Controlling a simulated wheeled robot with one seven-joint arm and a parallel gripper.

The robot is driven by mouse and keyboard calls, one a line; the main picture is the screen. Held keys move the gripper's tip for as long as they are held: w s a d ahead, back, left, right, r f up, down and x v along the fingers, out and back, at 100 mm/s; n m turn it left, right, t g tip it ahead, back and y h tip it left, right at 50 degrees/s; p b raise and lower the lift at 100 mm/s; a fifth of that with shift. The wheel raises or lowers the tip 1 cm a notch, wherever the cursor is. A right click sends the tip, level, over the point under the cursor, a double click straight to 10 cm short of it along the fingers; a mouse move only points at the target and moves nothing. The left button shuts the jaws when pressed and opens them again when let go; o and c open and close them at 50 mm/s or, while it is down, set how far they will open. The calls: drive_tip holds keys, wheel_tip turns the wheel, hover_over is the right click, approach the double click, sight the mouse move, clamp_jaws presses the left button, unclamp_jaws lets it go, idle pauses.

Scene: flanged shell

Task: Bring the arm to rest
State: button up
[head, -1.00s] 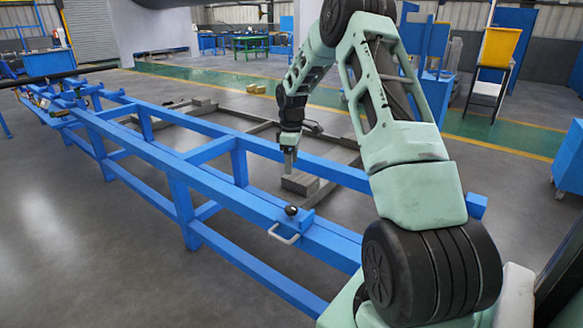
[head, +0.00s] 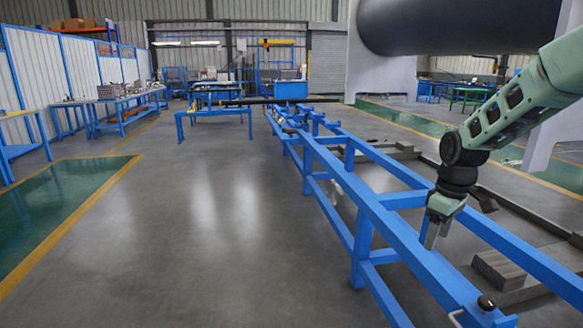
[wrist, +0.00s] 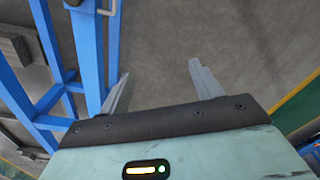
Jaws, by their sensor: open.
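My gripper (head: 433,235) hangs from my pale green arm on the right side of the head view, pointing down over the long blue frame (head: 372,212). In the wrist view my gripper (wrist: 158,85) shows two grey fingers set wide apart. Nothing is between them; grey floor shows through the gap. The blue frame also shows along the left of the wrist view (wrist: 92,50). I cannot tell the exact height of the fingers above the frame.
A black knob (head: 487,303) and a pale handle (head: 455,318) sit on the frame's near end. A large dark cylinder (head: 450,25) hangs at the upper right. Grey blocks (head: 497,272) lie beyond the frame. The floor (head: 210,240) left of the frame is open. Workbenches (head: 125,105) line the left wall.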

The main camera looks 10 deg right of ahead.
drive_tip(key=s+a+r+n+p, duration=0.1)
drive_tip(key=s+a+r, duration=0.2)
drive_tip(key=s+a, duration=0.6)
drive_tip(key=s+a+r+p, duration=0.1)
drive_tip(key=s+a+r, duration=0.3)
drive_tip(key=a, duration=0.8)
drive_tip(key=s+a, duration=0.2)
drive_tip(key=s, duration=0.7)
drive_tip(key=s+a, duration=0.3)
drive_tip(key=s, duration=0.6)
drive_tip(key=shift+a+f+p, duration=0.2)
drive_tip(key=shift+a+p, duration=0.1)
drive_tip(key=shift+p, duration=0.1)
